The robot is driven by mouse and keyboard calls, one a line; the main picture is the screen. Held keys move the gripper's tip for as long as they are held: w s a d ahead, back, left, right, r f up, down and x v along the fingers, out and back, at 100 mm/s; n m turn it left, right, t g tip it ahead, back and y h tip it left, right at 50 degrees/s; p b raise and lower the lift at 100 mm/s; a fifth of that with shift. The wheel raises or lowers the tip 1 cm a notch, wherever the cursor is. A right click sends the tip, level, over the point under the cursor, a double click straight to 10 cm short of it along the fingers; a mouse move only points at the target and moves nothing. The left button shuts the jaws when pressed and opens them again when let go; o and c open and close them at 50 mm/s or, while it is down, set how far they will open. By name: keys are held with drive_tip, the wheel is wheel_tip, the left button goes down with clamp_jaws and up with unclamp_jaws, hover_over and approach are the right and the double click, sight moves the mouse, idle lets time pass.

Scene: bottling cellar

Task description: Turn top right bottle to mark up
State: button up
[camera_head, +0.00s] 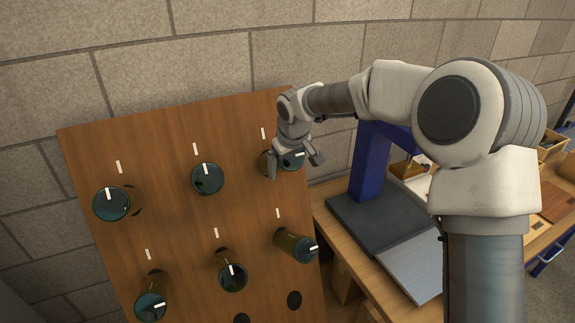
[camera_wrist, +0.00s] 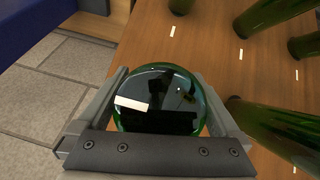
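The top right bottle (camera_head: 291,161) lies in its hole in the wooden board (camera_head: 165,150), its dark green round base facing out. The white mark on its base points to the right in the head view, while the white board mark (camera_head: 263,133) stands above it. In the wrist view the bottle base (camera_wrist: 160,88) sits between my two fingers, its white mark at the left. My gripper (camera_head: 296,164) straddles the bottle, one finger on each side. The fingers look spread, with a narrow gap at the bottle's rim; any contact farther along its side is hidden.
Several other bottles stick out of the board, including the top middle one (camera_head: 207,179) and the lower right one (camera_head: 296,245). A blue press-like stand (camera_head: 371,165) on a bench is right of the board. A block wall (camera_head: 210,50) is close behind.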

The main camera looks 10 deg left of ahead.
drive_tip(key=c, duration=1)
drive_tip(key=shift+b, duration=0.3)
drive_tip(key=n+b, duration=0.1)
drive_tip(key=n+t+h+b, duration=0.1)
drive_tip(key=n+b, duration=0.1)
drive_tip(key=shift+w+d+f+t, duration=0.1)
drive_tip(key=shift+w+f+t, duration=0.1)
drive_tip(key=shift+t, duration=0.1)
drive_tip(key=n+t+b, duration=0.1)
drive_tip(key=b, duration=0.1)
drive_tip(key=n+b, duration=0.2)
drive_tip(key=n+t+h+b, duration=0.1)
drive_tip(key=b, duration=0.1)
drive_tip(key=shift+w+d+r+n+t, duration=0.15)
drive_tip(key=shift+w+r+n+t, duration=0.1)
drive_tip(key=shift+w+n+t, duration=0.05)
drive_tip(key=n+b, duration=0.1)
drive_tip(key=n+t+b, duration=0.1)
drive_tip(key=b, duration=0.1)
drive_tip(key=n+t+b, duration=0.1)
drive_tip(key=n+b, duration=0.1)
drive_tip(key=shift+w+r, duration=0.25)
drive_tip(key=n+t+b, duration=0.1)
drive_tip(key=n+b, duration=0.1)
drive_tip(key=r+n+b, duration=0.1)
drive_tip(key=b, duration=0.1)
drive_tip(key=shift+w+n+t+y, duration=0.15)
drive_tip(key=shift+n+t+y, duration=0.25)
